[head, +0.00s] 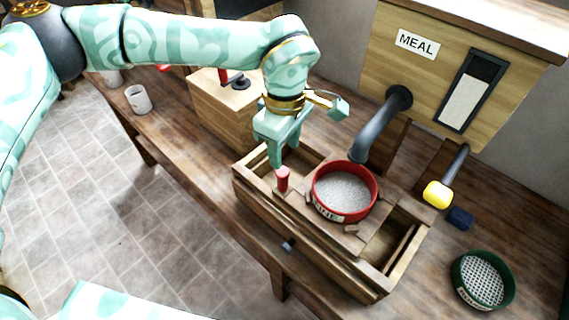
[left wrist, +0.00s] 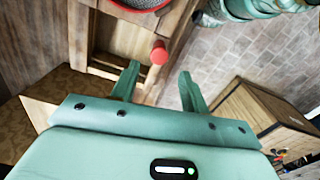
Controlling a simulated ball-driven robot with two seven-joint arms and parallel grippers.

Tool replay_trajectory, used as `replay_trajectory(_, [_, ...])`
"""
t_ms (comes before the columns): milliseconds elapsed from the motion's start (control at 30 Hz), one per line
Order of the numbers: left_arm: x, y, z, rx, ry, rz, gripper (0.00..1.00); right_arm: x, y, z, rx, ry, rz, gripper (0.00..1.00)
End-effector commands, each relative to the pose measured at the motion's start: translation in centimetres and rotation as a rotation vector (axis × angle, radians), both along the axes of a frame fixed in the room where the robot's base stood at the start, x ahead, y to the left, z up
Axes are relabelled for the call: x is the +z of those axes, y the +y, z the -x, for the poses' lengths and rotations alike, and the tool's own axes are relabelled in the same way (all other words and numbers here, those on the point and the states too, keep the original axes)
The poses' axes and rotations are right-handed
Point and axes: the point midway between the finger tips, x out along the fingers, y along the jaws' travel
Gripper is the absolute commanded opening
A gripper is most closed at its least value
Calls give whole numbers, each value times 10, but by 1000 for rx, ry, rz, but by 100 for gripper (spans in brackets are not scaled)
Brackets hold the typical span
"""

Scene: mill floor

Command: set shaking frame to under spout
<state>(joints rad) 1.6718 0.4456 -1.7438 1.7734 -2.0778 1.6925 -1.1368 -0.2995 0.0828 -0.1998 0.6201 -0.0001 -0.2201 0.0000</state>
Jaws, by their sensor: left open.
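The shaking frame (head: 292,205), a wooden carriage with a red knob (head: 283,179) on its left part, sits across a long wooden trough (head: 330,265). A red-rimmed sieve (head: 317,196) filled with pale meal rests on it. The grey spout (head: 376,128) bends down from the MEAL bin; its mouth appears near the sieve's back rim, exact alignment unclear. My left gripper (head: 279,160) is open just above the red knob. In the left wrist view the knob (left wrist: 158,52) shows just beyond and between the open fingertips (left wrist: 160,70). My right gripper is not in view.
The trough shows open space left and right of the frame. A yellow-ended lever (head: 438,194) and a dark blue block (head: 460,218) are at the right. A green sieve (head: 459,286) lies on the bench at lower right. A wooden box (head: 215,110) and a mug (head: 138,99) stand left.

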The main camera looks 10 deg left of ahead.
Motion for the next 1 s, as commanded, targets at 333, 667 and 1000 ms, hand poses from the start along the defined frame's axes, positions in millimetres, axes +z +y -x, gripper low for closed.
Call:
replay_trajectory(333, [59,-1,0,-1,0,0,45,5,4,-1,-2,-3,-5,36])
replay_trajectory(667, [63,-1,0,-1,1,0,45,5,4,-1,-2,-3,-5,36])
replay_trajectory(1000, [53,-20,13,-32,37,74,45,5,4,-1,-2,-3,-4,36])
